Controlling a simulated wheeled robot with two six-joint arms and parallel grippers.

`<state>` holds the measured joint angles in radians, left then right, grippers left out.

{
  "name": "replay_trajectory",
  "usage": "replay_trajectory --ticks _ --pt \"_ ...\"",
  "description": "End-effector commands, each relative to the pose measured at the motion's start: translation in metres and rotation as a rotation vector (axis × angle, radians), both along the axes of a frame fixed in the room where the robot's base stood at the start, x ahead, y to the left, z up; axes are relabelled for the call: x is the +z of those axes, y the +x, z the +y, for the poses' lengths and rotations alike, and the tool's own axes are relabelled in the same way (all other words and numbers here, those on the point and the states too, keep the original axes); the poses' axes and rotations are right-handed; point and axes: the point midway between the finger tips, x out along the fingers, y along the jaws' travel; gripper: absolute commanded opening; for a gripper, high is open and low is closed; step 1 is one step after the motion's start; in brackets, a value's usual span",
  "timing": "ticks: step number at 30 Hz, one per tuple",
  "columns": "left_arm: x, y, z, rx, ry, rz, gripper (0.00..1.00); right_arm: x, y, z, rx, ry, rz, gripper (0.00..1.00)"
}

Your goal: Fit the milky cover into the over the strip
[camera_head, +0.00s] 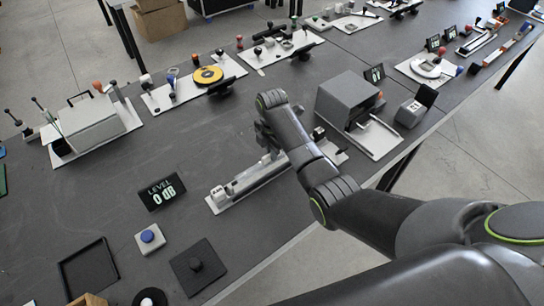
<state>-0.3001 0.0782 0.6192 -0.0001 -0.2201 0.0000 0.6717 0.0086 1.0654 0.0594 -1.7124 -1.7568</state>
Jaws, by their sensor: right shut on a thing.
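A long pale strip fixture (245,183) on a white base plate lies in the middle of the table, running from lower left to upper right. My right gripper (270,150) is over the upper right part of this fixture, pointing down and shut. The arm and wrist hide most of the fingers and what is between them. The held thing appears to be the milky cover, but its outline cannot be told apart from the strip. Whether it touches the strip cannot be told. My left gripper is not in view.
A "LEVEL 0 dB" display (161,192) stands left of the fixture. A blue button box (150,238) and a black pad with a knob (198,268) are in front. A grey box (347,98) stands to the right.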

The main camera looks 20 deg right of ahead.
Motion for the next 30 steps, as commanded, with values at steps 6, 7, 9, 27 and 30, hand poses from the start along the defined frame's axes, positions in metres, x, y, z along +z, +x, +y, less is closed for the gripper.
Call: replay_trajectory --ticks 6,7,9,27,30 --pt "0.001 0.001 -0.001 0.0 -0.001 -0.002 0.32 -0.028 -0.001 0.0 0.0 0.0 0.003 0.0" --pt "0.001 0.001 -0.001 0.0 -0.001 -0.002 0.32 -0.029 -0.001 0.0 0.0 0.0 0.002 0.0" --pt "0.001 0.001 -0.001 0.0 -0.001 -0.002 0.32 -0.031 -0.001 0.0 0.0 0.001 0.001 0.0" --pt "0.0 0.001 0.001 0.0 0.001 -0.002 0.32 -0.034 -0.001 0.0 -0.001 0.001 0.001 0.32" --pt "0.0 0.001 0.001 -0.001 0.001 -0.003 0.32 -0.034 -0.001 0.0 -0.001 0.001 0.001 0.32"
